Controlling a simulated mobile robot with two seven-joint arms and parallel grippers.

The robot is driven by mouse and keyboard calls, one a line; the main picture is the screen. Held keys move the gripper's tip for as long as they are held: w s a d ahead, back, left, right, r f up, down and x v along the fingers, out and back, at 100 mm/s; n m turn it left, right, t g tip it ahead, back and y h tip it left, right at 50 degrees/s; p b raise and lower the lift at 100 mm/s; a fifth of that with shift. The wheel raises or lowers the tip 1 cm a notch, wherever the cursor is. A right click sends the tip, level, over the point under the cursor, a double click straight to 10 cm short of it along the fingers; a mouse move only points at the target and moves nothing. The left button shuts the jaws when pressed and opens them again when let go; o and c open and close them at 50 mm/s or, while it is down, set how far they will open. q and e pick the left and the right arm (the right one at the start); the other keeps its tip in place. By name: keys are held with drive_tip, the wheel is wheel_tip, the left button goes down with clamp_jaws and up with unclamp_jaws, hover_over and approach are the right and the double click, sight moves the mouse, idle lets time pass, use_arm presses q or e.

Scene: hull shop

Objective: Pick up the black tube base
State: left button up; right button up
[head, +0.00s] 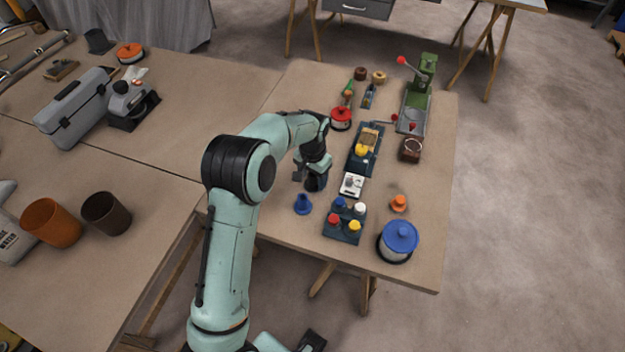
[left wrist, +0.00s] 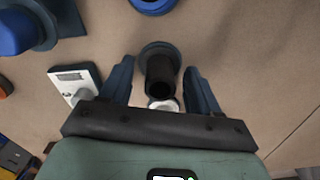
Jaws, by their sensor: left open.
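The black tube base (left wrist: 160,75) stands on the table between the fingers of my left gripper (left wrist: 158,68) in the left wrist view. It has a dark round foot and an open tube; a white round thing shows at the tube's lower edge. The fingers are spread, one on each side, with a visible gap to the tube. In the head view my left gripper (head: 308,172) is over the left side of the small table, and the dark tube base (head: 317,184) is partly hidden by it.
A blue funnel (head: 303,205) stands close by on the near side. A dark tray with coloured caps (head: 341,237) and a blue-lidded tub (head: 397,241) are at the near right. The table's left edge is close.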

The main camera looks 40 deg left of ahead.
use_arm(q)
clamp_jaws()
idle(0.3)
